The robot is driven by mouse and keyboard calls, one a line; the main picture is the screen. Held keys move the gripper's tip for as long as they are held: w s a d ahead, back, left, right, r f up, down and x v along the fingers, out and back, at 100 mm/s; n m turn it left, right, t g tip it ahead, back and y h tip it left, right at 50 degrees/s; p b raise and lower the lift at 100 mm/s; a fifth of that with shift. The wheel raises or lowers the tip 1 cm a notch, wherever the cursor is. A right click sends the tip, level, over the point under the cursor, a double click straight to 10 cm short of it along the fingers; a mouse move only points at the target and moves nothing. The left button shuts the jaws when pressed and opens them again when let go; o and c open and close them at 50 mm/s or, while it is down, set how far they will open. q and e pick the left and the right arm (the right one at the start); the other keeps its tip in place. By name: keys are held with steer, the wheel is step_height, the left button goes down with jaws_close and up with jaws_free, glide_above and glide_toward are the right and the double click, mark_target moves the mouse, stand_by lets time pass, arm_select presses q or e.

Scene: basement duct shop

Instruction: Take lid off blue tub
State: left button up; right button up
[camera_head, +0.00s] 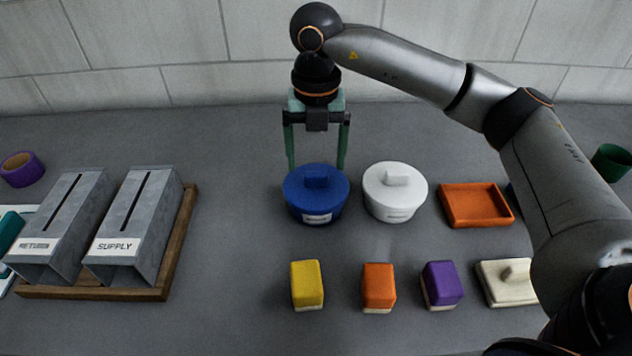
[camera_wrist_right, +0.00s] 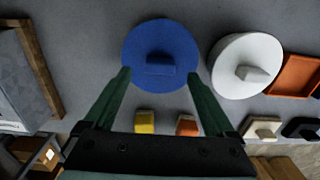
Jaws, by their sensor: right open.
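The blue tub (camera_head: 316,212) stands upright on the grey bench with a label on its front. Its blue lid (camera_head: 299,182) with a block-shaped knob is on it; the lid also shows in the right wrist view (camera_wrist_right: 160,38). My right gripper (camera_head: 317,166) is open, pointing down, at the far side of the lid, with its green fingers spread wider than the knob. In the right wrist view the fingers (camera_wrist_right: 160,76) frame the lower part of the lid, and nothing is held between them. The fingertips are partly hidden behind the lid in the head view. My left gripper is not in view.
A white lidded tub (camera_head: 394,207) stands close at the right of the blue one. An orange tray (camera_head: 475,220) lies further right. Yellow (camera_head: 307,285), orange (camera_head: 378,287) and purple (camera_head: 441,285) blocks sit in front. Grey SUPPLY and RETURN boxes stand on a wooden tray (camera_head: 183,236) at left.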

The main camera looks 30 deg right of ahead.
mark_target(316, 173)
step_height(316, 173, down, 4)
steer(key=shift+r, duration=0.15)
steer(key=c, duration=1.4)
steer(key=shift+r, duration=0.1)
